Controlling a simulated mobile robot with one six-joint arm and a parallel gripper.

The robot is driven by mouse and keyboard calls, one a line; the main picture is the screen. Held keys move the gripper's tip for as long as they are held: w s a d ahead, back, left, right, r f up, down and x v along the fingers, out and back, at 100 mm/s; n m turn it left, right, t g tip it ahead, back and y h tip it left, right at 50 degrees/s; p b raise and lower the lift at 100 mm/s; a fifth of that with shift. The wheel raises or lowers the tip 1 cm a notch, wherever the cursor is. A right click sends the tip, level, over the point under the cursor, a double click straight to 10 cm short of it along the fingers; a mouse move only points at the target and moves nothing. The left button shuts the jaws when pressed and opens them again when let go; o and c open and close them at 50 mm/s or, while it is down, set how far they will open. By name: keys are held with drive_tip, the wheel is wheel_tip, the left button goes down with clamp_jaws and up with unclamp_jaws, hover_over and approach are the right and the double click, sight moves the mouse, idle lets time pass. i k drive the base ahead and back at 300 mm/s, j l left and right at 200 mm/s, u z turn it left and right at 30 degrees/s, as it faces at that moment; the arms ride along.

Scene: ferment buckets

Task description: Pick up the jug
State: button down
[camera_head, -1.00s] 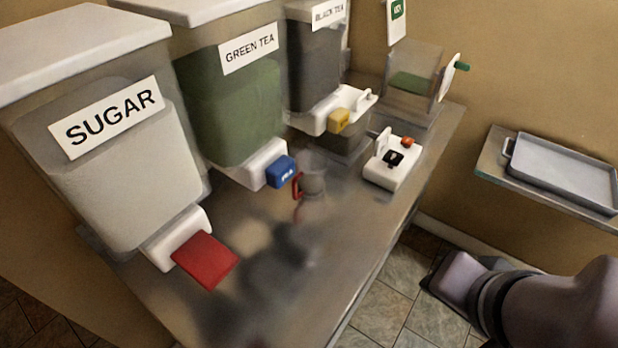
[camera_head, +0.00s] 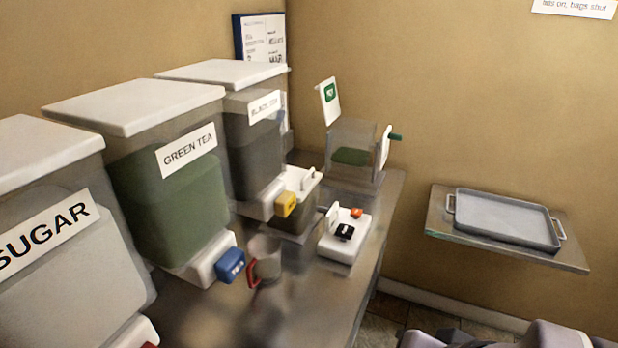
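The jug (camera_head: 266,257) is a small clear vessel with a red handle on its left side. It stands upright on the metal counter, just right of the blue tap of the green tea bin (camera_head: 170,195). Nothing touches it that I can see. Part of my arm shows at the bottom right, away from the counter. My gripper's fingers are not in view.
The sugar bin (camera_head: 60,265) and black tea bin (camera_head: 255,145) flank the green tea bin. A white device (camera_head: 344,240) with a red knob sits right of the jug. A clear box (camera_head: 352,150) stands behind. A wall shelf (camera_head: 436,222) holds a grey tray (camera_head: 505,235).

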sight(264, 250)
drive_tip(key=i+u, duration=0.25)
drive_tip(key=u, duration=0.15)
drive_tip(key=i+l+u, duration=0.2)
drive_tip(key=u, duration=0.2)
drive_tip(key=i+l+u, duration=0.2)
drive_tip(key=u, duration=0.2)
